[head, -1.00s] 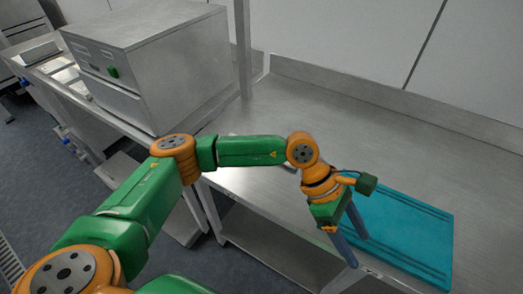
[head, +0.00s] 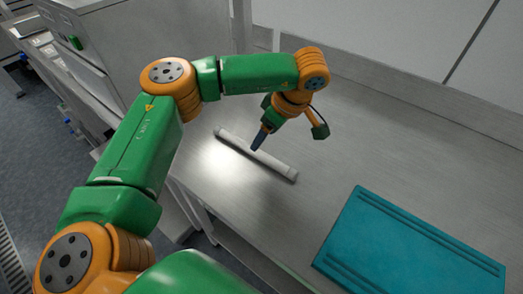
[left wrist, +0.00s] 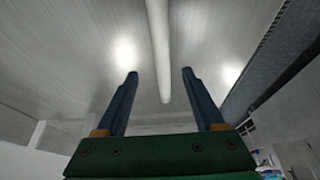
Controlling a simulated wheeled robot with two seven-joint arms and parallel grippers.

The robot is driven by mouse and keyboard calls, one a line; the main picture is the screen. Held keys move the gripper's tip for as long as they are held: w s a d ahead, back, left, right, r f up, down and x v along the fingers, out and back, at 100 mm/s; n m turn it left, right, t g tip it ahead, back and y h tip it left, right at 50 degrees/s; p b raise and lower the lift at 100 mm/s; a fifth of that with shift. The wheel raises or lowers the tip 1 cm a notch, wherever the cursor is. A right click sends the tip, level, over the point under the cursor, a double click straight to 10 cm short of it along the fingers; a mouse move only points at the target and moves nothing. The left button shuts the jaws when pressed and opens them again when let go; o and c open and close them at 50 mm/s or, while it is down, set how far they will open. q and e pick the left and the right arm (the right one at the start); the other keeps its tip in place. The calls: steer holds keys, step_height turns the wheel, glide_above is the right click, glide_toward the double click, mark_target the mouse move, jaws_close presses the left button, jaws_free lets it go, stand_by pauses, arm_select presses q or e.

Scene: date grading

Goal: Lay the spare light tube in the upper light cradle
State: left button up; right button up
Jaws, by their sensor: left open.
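A white light tube (head: 272,161) with greyish end caps lies on the steel table in the head view, slanting from upper left to lower right. My left gripper (head: 256,141) points down at the tube's middle from just behind it. Nothing is held. I cannot tell how high the fingertips are above the table. No light cradle shows. My right gripper is not in view.
A teal ridged mat (head: 400,250) lies on the table (head: 400,160) at the lower right. A large steel box-shaped machine (head: 150,45) stands at the upper left. A steel post (head: 242,30) rises near it. The table behind the mat is clear.

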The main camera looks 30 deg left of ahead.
mark_target(258, 151)
arm_select(q)
steer(key=shift+s+a+f+p, duration=0.1)
steer(key=shift+s+f+p, duration=0.1)
steer(key=shift+f+p, duration=0.1)
steer(key=p+x, duration=0.3)
steer(key=x, duration=0.1)
steer(key=shift+a+r, duration=0.1)
steer(key=shift+a, duration=0.05)
steer(key=x, duration=0.2)
steer(key=shift+f, duration=0.35)
jaws_close()
